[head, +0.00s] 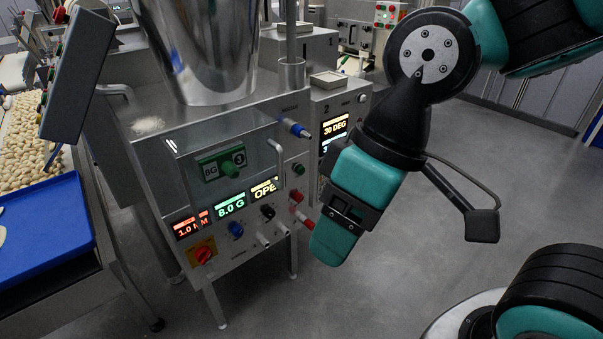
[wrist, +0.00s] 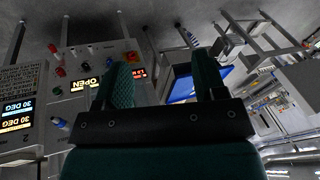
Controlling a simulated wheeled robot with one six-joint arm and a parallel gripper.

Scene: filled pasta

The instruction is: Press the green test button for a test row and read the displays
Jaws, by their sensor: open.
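The steel machine's front panel has a green button (head: 299,169) at its right, which also shows in the wrist view (wrist: 58,91). Its displays are a red-lit one (head: 192,225) reading about "1.0", partly covered, a green one (head: 230,205) reading "8.0 G" and a pale one (head: 264,188) reading "OPE", its end hidden. In the wrist view this pale display (wrist: 84,84) reads "OPEN", upside down. My gripper (head: 334,243) is apart from the panel, to its right and lower in the picture. In the wrist view its two fingers (wrist: 163,82) stand apart with nothing held between them.
A neighbouring unit's display (head: 335,128) reads "30 DEG". A clear box with a green tag (head: 222,165), blue, black and red knobs and a red rotary switch (head: 202,254) crowd the panel. A blue tray (head: 45,230) lies at left.

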